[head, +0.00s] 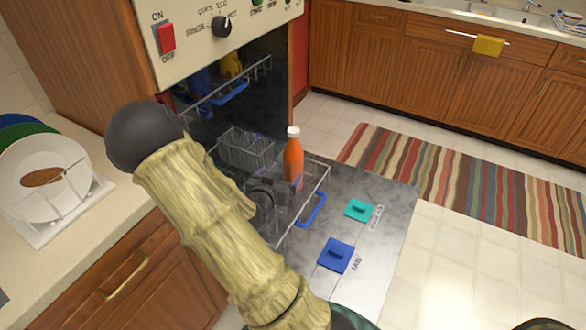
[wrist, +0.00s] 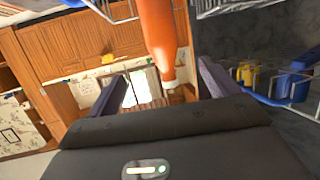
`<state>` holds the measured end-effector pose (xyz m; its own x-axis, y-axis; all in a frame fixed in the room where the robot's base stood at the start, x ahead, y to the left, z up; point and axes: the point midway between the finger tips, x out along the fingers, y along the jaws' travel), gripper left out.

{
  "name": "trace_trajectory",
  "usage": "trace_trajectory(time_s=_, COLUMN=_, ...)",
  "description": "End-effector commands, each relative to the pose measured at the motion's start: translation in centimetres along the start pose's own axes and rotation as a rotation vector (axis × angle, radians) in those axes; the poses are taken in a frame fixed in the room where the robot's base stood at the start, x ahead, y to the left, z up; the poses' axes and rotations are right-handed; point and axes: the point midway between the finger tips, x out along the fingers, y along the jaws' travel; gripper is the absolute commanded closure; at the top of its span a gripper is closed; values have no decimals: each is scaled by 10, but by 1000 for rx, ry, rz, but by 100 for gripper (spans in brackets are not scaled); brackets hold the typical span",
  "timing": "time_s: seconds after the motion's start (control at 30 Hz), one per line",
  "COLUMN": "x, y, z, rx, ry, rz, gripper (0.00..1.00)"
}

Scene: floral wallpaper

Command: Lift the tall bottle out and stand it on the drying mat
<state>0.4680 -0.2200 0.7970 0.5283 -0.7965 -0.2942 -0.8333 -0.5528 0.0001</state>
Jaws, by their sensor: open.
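The tall orange bottle (head: 293,162) with a white cap stands upright in the dishwasher's pulled-out lower rack (head: 313,208). In the wrist view the bottle (wrist: 158,30) appears cap-down, between the two fingers. My gripper (wrist: 163,76) is open, with a finger on each side of the bottle's neck and cap; I cannot see clear contact. In the head view, a dark grey part beside the bottle's lower body looks like my gripper, mostly hidden by my arm and the rack wires. I cannot make out the drying mat for certain.
The open dishwasher door (head: 385,240) carries a teal lid (head: 359,210) and a blue lid (head: 336,255). The upper rack (head: 240,80) holds blue and yellow items. A white dish rack (head: 62,205) with plates stands on the left counter (head: 110,205). A striped rug (head: 470,190) lies beyond.

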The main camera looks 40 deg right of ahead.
Motion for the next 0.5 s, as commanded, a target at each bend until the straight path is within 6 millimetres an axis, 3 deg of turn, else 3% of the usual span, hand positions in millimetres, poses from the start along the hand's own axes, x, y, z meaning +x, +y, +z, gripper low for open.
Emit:
trace_trajectory(time_s=0.3, x=57, y=1, z=0, rx=-1, ry=0, rz=2, gripper=14)
trace_trajectory(time_s=0.5, x=75, y=0, z=-1, rx=0, ry=0, rz=0, gripper=14)
